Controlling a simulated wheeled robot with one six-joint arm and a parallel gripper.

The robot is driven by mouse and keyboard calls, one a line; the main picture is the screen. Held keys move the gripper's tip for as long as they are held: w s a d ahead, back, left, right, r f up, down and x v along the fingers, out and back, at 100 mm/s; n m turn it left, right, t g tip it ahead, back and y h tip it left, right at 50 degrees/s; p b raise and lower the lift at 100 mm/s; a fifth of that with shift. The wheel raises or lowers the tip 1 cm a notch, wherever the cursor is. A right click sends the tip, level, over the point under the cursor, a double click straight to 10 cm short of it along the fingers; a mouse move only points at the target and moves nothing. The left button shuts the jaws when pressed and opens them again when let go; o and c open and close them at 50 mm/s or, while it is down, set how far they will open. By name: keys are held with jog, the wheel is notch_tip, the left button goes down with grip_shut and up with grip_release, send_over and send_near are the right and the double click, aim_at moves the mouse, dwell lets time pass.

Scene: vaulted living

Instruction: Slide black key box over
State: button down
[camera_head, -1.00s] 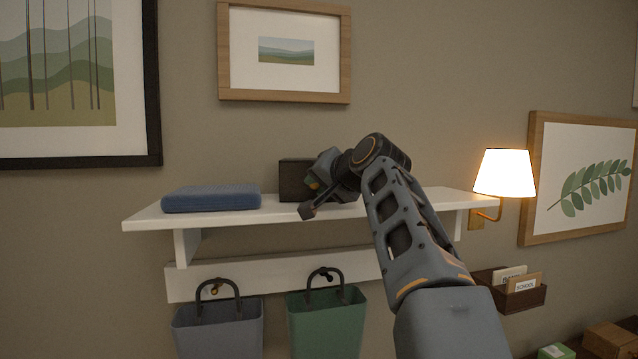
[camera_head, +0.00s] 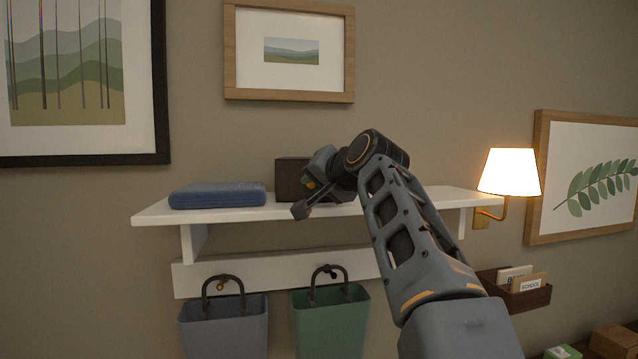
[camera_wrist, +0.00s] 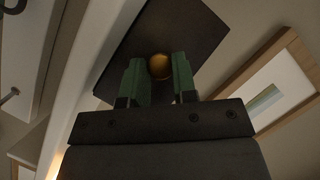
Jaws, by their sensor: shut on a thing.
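The black key box (camera_head: 290,180) stands on the white wall shelf (camera_head: 228,211), right of a flat blue item (camera_head: 218,195) with a narrow gap between them. My gripper (camera_head: 310,184) reaches in from the right and covers the box's right part. In the wrist view the dark box (camera_wrist: 200,38) has a round brass knob (camera_wrist: 159,66). My green fingertips (camera_wrist: 157,76) are on either side of the knob, shut on it.
A grey-blue bag (camera_head: 223,325) and a green bag (camera_head: 331,318) hang on hooks below the shelf. A lit wall lamp (camera_head: 510,172) stands off the shelf's right end. Framed pictures hang above and to the right.

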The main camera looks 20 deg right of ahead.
jog(key=shift+s+a, duration=0.25)
jog(key=shift+a, duration=0.05)
jog(key=c, duration=0.8)
grip_release()
jog(key=b+v, duration=0.2)
jog(key=v, duration=1.1)
jog(key=shift+s+r+b, duration=0.2)
jog(key=shift+s+b, duration=0.15)
jog(key=shift+b, duration=0.05)
